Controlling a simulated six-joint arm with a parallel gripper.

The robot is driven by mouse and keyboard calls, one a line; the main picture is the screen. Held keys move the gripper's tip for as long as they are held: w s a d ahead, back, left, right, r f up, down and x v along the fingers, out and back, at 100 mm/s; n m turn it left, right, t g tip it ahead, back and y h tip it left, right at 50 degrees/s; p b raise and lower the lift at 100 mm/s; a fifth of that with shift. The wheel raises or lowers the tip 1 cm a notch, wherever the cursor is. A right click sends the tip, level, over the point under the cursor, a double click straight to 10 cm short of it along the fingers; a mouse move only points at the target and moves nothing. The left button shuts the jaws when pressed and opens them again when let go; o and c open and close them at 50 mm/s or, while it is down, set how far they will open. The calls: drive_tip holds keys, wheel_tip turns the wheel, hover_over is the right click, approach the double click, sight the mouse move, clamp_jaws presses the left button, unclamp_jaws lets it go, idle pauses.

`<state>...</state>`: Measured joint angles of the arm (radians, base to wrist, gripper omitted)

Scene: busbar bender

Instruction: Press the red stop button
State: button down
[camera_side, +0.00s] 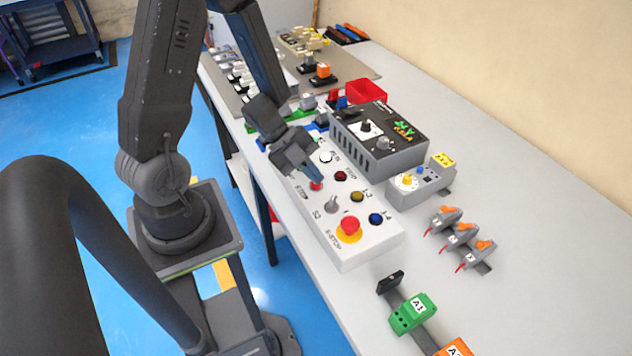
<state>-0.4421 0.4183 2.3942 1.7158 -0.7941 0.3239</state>
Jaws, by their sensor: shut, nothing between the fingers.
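A white control box (365,247) lies along the table's left edge. The red stop button (316,187), beside a STOP label, is on its upper face near the left edge. My gripper (317,178) is shut and empty, pointing down with its tips right at this button. The tips partly hide the button, and I cannot tell whether they touch it or whether it is pushed in. A larger red mushroom button (349,226) on a yellow ring, labelled E-STOP, is at the near end of the box.
The box also carries a white button (326,157), a dark red one (340,176), a yellow one (357,196), a blue one (375,218) and a selector knob (331,204). A dark grey device (405,130) stands close behind.

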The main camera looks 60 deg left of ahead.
sight(315, 184)
drive_tip(key=shift+f, duration=0.4)
idle(0.6)
drive_tip(key=shift+r, duration=0.85)
drive_tip(key=shift+r, duration=2.5)
drive_tip(key=shift+w, duration=0.1)
